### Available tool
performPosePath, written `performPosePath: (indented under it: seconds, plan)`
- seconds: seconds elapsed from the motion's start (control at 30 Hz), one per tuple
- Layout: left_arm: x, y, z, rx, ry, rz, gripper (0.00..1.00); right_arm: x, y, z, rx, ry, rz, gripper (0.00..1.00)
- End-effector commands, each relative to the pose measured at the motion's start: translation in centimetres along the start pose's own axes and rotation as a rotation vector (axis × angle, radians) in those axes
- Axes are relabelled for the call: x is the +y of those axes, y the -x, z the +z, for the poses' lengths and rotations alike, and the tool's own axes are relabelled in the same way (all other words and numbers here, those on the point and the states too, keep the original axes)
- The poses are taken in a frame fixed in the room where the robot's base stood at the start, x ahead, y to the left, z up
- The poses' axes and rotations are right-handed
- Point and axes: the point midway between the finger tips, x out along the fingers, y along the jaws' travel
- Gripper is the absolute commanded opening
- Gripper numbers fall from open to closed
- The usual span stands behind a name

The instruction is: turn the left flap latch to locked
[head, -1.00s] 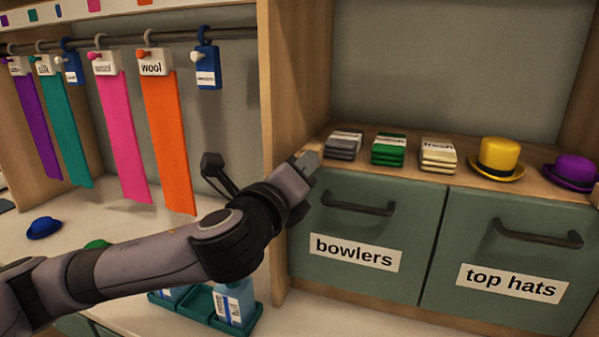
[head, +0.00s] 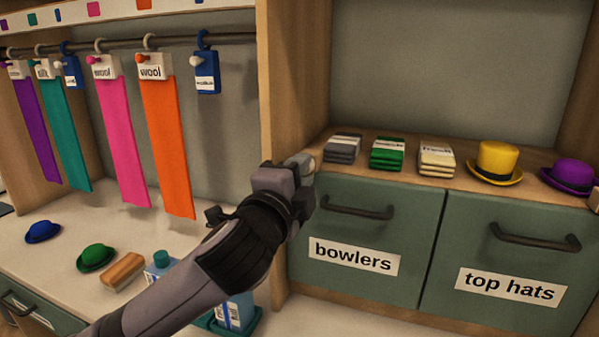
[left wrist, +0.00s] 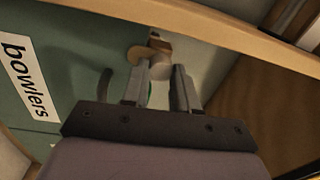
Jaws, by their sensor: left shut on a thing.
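The left flap (head: 420,225) is green-grey, labelled "bowlers", and stands closed with a dark bar handle (head: 357,208). My left gripper (head: 296,166) is at its upper left corner, in front of the wooden post. In the left wrist view the two fingers (left wrist: 161,74) are shut on the flap latch, whose pale rounded knob (left wrist: 160,66) lies between the fingertips. A tan disc (left wrist: 135,53) shows beside the knob. In the head view the gripper hides most of the latch, so I cannot tell its angle. My right gripper is not in view.
The "top hats" flap (head: 460,220) is to the right. Hanging fabric strips (head: 165,140) are left. A green bowler (head: 97,257) and a brush (head: 122,272) lie on the counter.

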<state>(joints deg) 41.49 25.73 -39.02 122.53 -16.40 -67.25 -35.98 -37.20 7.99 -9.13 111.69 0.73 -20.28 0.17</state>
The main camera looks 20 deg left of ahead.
Motion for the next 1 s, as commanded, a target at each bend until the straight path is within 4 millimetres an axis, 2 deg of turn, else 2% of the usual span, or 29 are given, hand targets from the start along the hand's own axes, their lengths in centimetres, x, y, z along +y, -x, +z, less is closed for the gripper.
performPosePath:
  seconds: [0.23, 0.73, 0.77, 0.8, 0.83, 1.0]
  plan:
    - [0.01, -0.01, -0.01, -0.005, 0.074, 0.0, 0.0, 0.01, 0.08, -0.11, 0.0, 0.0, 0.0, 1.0]
    - [0.01, 0.0, -0.02, -0.005, 0.089, -0.001, 0.0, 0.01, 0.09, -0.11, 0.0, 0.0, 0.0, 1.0]
    - [0.01, 0.0, -0.02, -0.005, 0.089, 0.0, 0.35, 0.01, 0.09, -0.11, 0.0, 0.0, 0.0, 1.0]
    - [0.01, 0.0, -0.02, -0.005, 0.089, 0.0, 0.48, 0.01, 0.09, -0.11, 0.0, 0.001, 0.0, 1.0]
    - [0.01, 0.0, -0.02, -0.005, 0.089, 0.0, 0.54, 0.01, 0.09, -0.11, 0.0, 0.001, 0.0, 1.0]
    - [0.0, 0.0, -0.03, -0.005, 0.088, -0.001, 0.54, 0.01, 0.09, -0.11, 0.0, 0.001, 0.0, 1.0]
